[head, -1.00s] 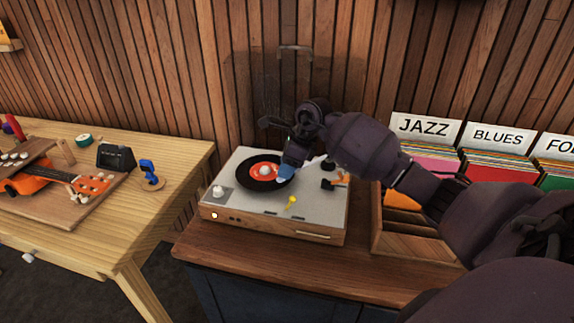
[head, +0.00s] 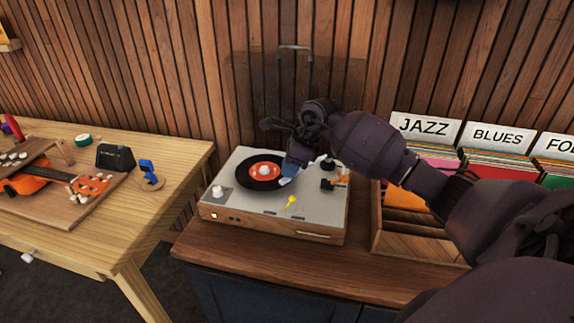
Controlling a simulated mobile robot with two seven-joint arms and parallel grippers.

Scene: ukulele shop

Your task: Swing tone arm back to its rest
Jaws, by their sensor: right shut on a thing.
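The turntable (head: 240,219) stands on the dark wooden cabinet with its clear lid raised at the back. A black record with an orange label (head: 264,171) lies on its platter. My right gripper (head: 287,180) reaches down over the record's right edge and is shut on the tone arm's head end, which it mostly hides. The tone arm's base (head: 330,168) shows just right of the gripper. A small dark post with an orange part (head: 335,183) is at the deck's right side. My left gripper is not in view.
Record crates labelled JAZZ (head: 424,129) and BLUES (head: 498,138) stand close on the right. A wooden workbench (head: 150,215) with an orange ukulele (head: 40,186) is at the left. The cabinet's front strip (head: 260,250) is clear.

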